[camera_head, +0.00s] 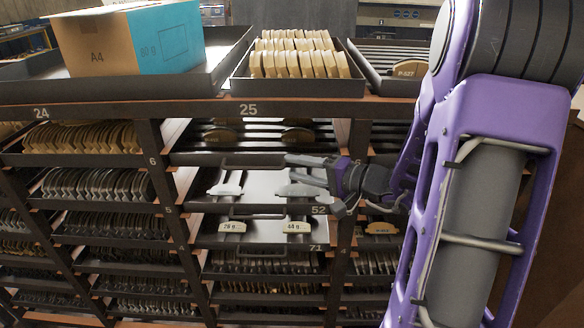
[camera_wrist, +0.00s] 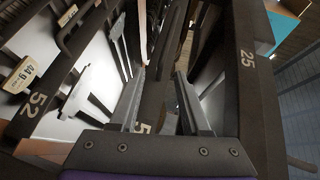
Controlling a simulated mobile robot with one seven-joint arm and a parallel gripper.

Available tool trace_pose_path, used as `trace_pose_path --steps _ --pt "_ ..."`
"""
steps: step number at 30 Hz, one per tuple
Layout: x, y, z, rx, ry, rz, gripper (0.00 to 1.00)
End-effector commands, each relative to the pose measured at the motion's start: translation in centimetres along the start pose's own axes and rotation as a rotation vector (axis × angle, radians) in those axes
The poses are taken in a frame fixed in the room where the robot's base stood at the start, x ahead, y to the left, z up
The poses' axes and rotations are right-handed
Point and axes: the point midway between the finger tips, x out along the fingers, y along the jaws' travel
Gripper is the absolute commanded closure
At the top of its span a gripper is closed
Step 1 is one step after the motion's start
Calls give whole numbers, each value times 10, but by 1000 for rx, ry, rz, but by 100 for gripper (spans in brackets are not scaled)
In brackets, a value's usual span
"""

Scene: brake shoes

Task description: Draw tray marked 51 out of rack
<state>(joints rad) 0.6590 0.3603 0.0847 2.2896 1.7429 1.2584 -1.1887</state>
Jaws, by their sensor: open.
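The tray front with a "5" showing beside my fingers lies under my gripper in the wrist view (camera_wrist: 150,100); the rest of its number is hidden. In the head view this dark front, likely tray 51 (camera_head: 193,158), is just under the 25 shelf edge, with a bar handle (camera_head: 252,163). My gripper (camera_head: 292,171) is open at the right part of this front. In the wrist view its fingers (camera_wrist: 160,82) stand either side of a dark bar, seemingly the handle; contact cannot be told.
Tray 52 (camera_wrist: 35,105) is directly below, with pale metal parts on it. Tray 71 (camera_head: 258,244) holds weight-labelled pieces lower down. The shelf edge marked 25 (camera_wrist: 247,60) runs close beside my gripper. A rack post (camera_head: 345,225) stands to the right.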

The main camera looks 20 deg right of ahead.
Motion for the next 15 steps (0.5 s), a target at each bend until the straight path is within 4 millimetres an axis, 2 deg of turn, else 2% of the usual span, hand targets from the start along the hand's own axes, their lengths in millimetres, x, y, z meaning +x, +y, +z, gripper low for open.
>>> trace_pose_path --steps 6,15 --pt "17 0 0 0 0 0 53" --pt "19 0 0 0 0 1 53"
